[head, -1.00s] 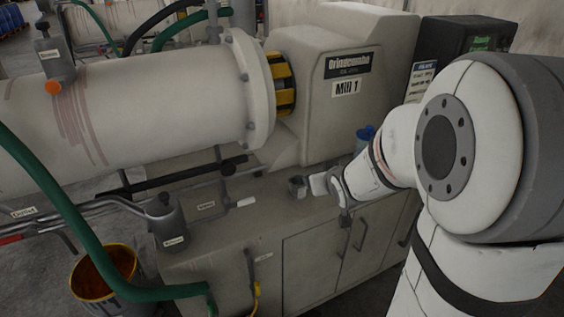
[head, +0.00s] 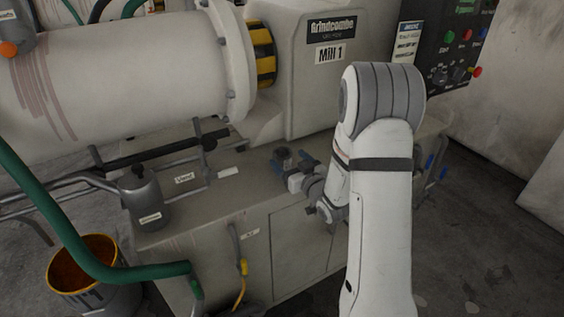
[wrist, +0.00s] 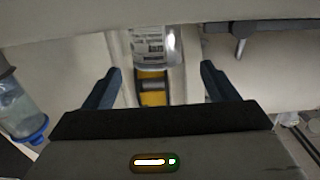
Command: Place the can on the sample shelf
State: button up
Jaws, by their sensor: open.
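A shiny, clear-looking container with a printed label (wrist: 150,46), possibly the can, shows at the top middle of the wrist view. It lies beyond the gap between my fingertips, and its top is cut off by a pale band. In the head view, my gripper (head: 283,158) is low over the grey cabinet top, in front of Mill 1. I cannot clearly make out the can there. I cannot identify the sample shelf in either view.
The grey cabinet (head: 250,205) carries a grey flask (head: 142,198) and small labels. The control panel (head: 450,45) is behind, right. A blue-capped bottle (wrist: 22,112) shows in the wrist view.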

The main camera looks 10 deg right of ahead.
aim_at(282, 155)
jog(key=x, duration=0.5)
jog(key=shift+w+d+f+p, duration=0.1)
jog(key=shift+w+f+p, duration=0.1)
jog(key=shift+p, duration=0.1)
jog(key=shift+c, duration=0.3)
